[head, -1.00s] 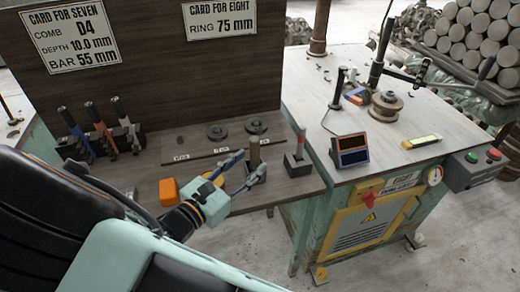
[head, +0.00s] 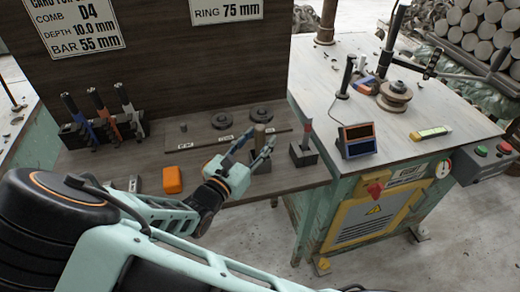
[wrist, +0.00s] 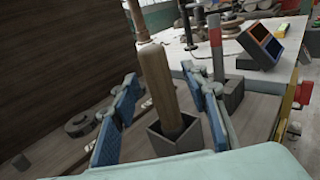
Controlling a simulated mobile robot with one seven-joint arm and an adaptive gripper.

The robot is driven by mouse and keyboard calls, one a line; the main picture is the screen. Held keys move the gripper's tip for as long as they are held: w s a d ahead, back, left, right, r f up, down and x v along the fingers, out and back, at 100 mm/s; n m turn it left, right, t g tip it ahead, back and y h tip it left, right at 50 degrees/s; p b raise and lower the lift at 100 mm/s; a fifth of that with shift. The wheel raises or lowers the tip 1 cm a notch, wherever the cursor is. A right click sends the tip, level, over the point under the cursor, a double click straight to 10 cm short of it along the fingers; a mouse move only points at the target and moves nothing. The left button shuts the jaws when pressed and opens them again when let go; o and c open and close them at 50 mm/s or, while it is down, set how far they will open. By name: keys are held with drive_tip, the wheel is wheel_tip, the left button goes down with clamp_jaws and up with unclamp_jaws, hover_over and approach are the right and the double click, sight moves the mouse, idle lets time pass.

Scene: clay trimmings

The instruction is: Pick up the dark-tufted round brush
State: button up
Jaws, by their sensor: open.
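A round wooden handle (wrist: 156,85) stands nearly upright in a grey square holder (wrist: 176,140). It also shows in the head view (head: 259,134). Its lower end is hidden in the holder, so I cannot see a dark tuft or confirm that it is the brush. My gripper (wrist: 158,76) is open, with one blue-padded finger on each side of the handle and a visible gap to both. My gripper also shows in the head view (head: 254,147), low over the bench at the holder.
A red-tipped grey tool (head: 307,131) stands in a dark block (head: 303,154) just right. An orange block (head: 172,180) lies left. Two dark rings (head: 262,114) lie behind on the bench, before a tall dark board (head: 190,60). A dark-screened box (head: 357,140) stands farther right.

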drive_tip(key=shift+w+d, duration=0.25)
drive_tip(key=shift+w, duration=0.2)
clamp_jaws()
drive_tip(key=shift+r, duration=0.15)
